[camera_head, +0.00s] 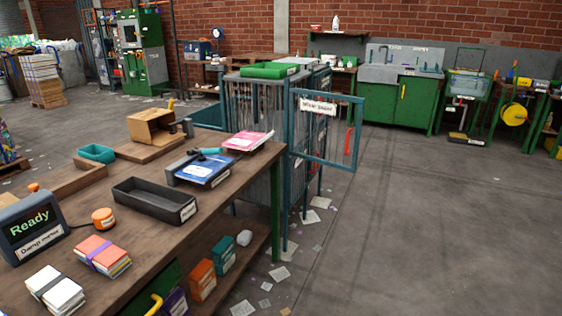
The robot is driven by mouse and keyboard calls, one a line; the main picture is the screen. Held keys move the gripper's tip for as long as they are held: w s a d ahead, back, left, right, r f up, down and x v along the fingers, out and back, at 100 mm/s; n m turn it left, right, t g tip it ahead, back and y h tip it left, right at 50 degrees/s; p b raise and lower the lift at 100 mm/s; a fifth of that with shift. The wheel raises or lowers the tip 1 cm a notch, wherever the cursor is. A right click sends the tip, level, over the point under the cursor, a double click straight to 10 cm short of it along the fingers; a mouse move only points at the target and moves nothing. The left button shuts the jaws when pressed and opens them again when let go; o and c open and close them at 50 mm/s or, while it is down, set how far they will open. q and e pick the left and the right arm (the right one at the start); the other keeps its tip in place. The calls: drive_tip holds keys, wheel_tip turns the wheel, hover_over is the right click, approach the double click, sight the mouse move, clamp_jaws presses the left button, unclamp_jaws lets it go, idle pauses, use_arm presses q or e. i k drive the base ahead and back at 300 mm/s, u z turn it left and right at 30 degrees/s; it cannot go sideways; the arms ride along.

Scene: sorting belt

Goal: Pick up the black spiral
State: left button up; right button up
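I cannot make out a black spiral for certain. A small dark piece lies along the left edge of a blue booklet (206,172) on the wooden workbench (150,232); it is too small to tell what it is. A teal-and-dark hand tool (208,152) lies on top of the booklet. A pink-covered booklet (248,140) lies behind it, near the bench's far right corner. A long black tray (155,204) with a label stands in front of them and looks empty. Neither of my grippers shows in this view.
A damp meter (32,228) reading "Ready", an orange puck (103,217) and two strapped paper bundles (103,255) occupy the bench's near left. A cardboard box (151,127) stands behind. A barred cage (262,105) with its door open adjoins the bench. The floor at right is clear.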

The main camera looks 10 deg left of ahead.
sight(234, 164)
drive_tip(key=z, duration=0.65)
drive_tip(key=i, duration=2.15)
drive_tip(key=u, duration=1.1)
